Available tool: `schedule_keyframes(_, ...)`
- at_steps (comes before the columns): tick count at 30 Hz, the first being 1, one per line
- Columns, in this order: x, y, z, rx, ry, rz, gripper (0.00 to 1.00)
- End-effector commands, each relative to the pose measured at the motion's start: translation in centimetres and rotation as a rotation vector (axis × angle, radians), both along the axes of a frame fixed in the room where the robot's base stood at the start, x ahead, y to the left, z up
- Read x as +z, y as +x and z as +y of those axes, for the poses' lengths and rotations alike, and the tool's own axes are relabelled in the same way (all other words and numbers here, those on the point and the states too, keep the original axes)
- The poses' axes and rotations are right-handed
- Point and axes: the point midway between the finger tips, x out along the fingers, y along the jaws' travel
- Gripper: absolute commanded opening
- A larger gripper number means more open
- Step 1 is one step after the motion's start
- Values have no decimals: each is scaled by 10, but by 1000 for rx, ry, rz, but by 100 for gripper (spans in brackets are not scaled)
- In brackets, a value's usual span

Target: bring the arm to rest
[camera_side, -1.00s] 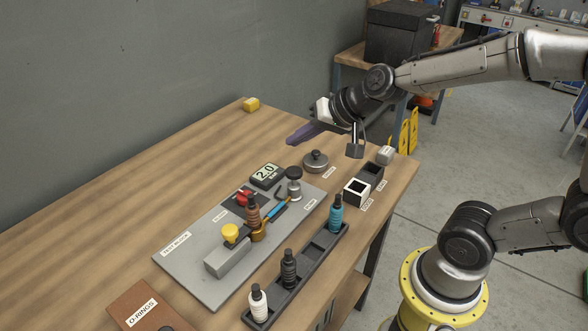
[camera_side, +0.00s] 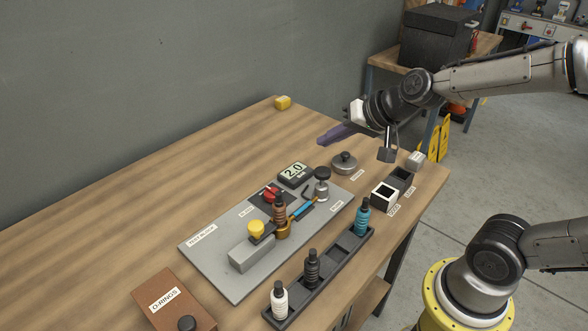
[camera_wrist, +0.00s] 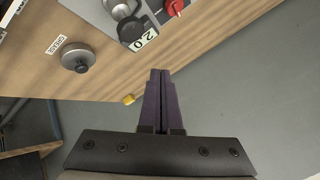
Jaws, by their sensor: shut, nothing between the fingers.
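My gripper (camera_side: 321,141) hangs over the far right part of the wooden bench (camera_side: 140,229), its long purple fingers pointing left in the side view. The fingers are shut with nothing between them. They also show from above in the wrist view (camera_wrist: 160,74), pressed together side by side. The fingertips look clear of everything on the bench. My arm reaches in from the right, bent at the wrist.
A round grey knobbed lid (camera_side: 344,163) is just below my gripper in the side view. The test block plate (camera_side: 210,255) carries a gauge (camera_side: 295,174) and fittings. A bottle rack (camera_side: 330,268) is in front. A yellow block (camera_side: 283,102) sits near the wall.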

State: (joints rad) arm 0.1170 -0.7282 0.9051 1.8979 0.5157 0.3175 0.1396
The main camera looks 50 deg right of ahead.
Motion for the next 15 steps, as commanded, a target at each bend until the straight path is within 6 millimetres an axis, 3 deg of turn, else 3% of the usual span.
schedule_keyframes(5,3,0,3,8,0,-6,0)
schedule_keyframes(9,34,-3,10,36,-19,-65,0)
schedule_keyframes(11,49,-14,16,71,-43,-80,0)
schedule_keyframes(15,70,-55,29,198,-139,-69,0)
